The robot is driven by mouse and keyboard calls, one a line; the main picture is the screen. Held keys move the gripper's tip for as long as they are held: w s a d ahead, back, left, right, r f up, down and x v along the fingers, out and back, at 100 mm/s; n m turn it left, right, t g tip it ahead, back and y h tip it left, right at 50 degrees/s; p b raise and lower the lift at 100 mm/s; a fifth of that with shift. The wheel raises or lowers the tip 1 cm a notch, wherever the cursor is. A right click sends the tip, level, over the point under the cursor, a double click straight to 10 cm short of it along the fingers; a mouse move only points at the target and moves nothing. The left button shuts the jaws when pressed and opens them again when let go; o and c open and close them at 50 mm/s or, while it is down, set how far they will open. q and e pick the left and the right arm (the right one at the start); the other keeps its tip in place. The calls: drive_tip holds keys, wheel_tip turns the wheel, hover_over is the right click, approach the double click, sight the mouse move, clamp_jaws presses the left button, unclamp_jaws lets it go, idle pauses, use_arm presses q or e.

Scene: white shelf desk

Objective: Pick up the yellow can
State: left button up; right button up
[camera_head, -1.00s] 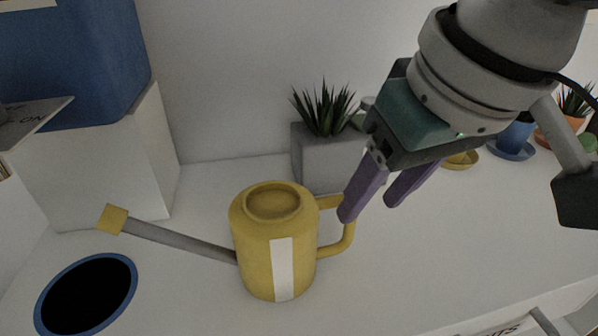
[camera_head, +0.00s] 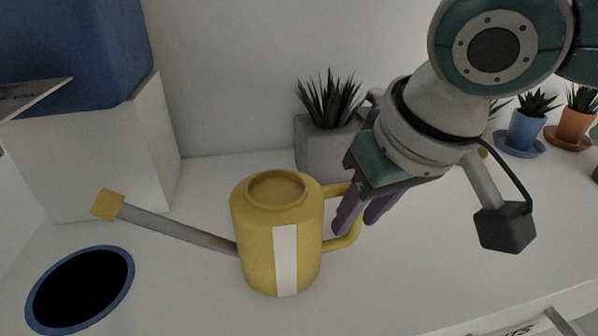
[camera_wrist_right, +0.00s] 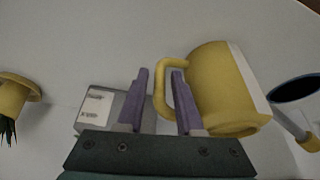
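The yellow can (camera_head: 258,245) is a watering can with a white stripe, a grey spout pointing left with a yellow tip, and a handle on its right side. It stands upright on the white desk. My right gripper (camera_head: 354,226) is open at the handle. In the right wrist view, the can (camera_wrist_right: 218,85) is at the right, and the fingers of my right gripper (camera_wrist_right: 158,85) stand apart with the handle (camera_wrist_right: 163,92) between them, nearer the finger on the can's side. My left gripper is not in view.
A grey planter (camera_head: 318,148) with a spiky plant stands behind the can. A blue-rimmed round container (camera_head: 128,272) is at front left. A white box (camera_head: 95,165) stands at back left. Small pots, one blue (camera_head: 524,130) and one orange (camera_head: 573,126), sit at the right.

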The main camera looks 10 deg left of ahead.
clamp_jaws()
idle(1.1)
